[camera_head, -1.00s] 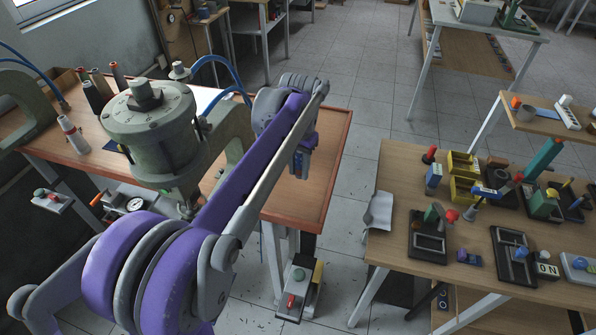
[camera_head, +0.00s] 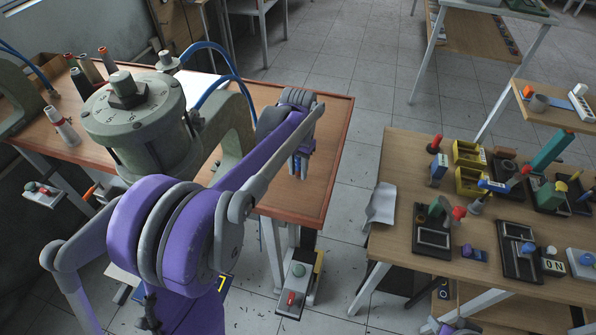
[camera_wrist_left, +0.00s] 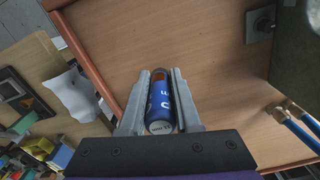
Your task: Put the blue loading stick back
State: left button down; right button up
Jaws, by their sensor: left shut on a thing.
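My left gripper (camera_head: 300,165) is over the right part of the brown press table (camera_head: 322,150). In the left wrist view, its two grey fingers (camera_wrist_left: 160,105) are shut on the blue loading stick (camera_wrist_left: 158,103), a blue cylinder with white lettering, a pale near end and a reddish far end. The stick is above the tabletop; whether its far end touches the wood cannot be told. In the head view the stick is mostly hidden by the gripper. My right gripper is not in view.
A large grey-green pneumatic press (camera_head: 138,120) with blue hoses (camera_head: 222,70) stands left of my left gripper. A second table (camera_head: 400,165) at right holds fixtures and yellow bins (camera_head: 470,180). Floor separates the tables.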

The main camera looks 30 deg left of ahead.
pick_arm(q)
jog(key=shift+f, duration=0.5)
jog(key=shift+f, duration=0.1)
jog(key=c, duration=0.6)
grip_release()
notch_tip(320, 180, up, 12)
jog(key=shift+f+p, duration=0.15)
jog(key=shift+p, duration=0.25)
jog(key=shift+s+d+r, duration=0.1)
jog(key=shift+r, duration=0.15)
jog(key=s+d+f+t, duration=0.2)
jog(key=s+d+f, duration=0.1)
jog(key=s, duration=0.3)
jog(key=s+d+f+t, duration=0.1)
jog(key=s+d+f, duration=0.2)
jog(key=s, duration=0.4)
jog(key=s+d+f+t, duration=0.2)
jog(key=s+d+f, duration=0.2)
jog(key=s, duration=0.3)
jog(key=shift+f+t, duration=0.3)
jog(key=shift+f, duration=0.1)
